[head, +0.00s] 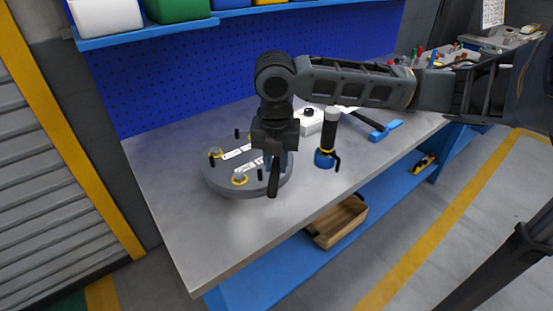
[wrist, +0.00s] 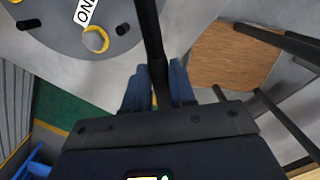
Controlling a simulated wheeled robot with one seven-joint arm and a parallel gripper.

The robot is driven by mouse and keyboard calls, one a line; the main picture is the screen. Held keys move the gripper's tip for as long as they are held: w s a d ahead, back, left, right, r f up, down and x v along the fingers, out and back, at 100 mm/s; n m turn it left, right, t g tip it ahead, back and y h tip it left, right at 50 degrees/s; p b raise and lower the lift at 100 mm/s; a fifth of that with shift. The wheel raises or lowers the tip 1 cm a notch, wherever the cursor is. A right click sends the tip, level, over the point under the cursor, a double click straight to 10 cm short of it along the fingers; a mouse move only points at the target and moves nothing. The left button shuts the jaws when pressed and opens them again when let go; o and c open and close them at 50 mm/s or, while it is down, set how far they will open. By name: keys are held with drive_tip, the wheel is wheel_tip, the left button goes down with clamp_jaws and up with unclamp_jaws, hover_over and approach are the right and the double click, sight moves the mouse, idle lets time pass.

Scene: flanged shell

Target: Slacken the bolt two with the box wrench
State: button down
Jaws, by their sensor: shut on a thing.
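The flanged shell (head: 222,185) is a round grey disc on the bench, with white labels, yellow-ringed bolts and upright black pegs. One yellow-ringed bolt (head: 239,180) is at its front and another (head: 216,153) at its left; a third at the back is partly hidden by my arm. I cannot tell which is bolt two. In the wrist view, a yellow ring (wrist: 95,39) lies beside a cropped label reading "ON". My gripper (head: 278,155) is shut on a dark bar, apparently the box wrench (head: 273,180), at the shell's right edge. The bar (wrist: 150,30) passes between the blue fingers; its far end is cut off.
An upright black-handled tool with a blue base (head: 325,158) stands close right of my gripper. A wooden box (head: 338,222) is on the lower shelf. The bench's left front is clear.

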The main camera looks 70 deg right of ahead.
drive_tip(key=shift+f+b, duration=0.95)
drive_tip(key=shift+f, duration=0.55)
drive_tip(key=shift+f+b, duration=1.1)
drive_tip(key=shift+f, duration=0.3)
drive_tip(key=shift+s, duration=0.1)
drive_tip(key=s+d+n+b, duration=0.3)
drive_tip(key=s+d+n, duration=0.6)
drive_tip(key=n, duration=0.3)
drive_tip(key=shift+s+d+f+n+t+y, duration=0.2)
drive_tip(key=shift+d+n+t+y, duration=0.1)
drive_tip(key=shift+d+t+y, duration=0.15)
idle(1.3)
drive_tip(key=shift+d, duration=0.1)
drive_tip(key=shift+r, duration=0.1)
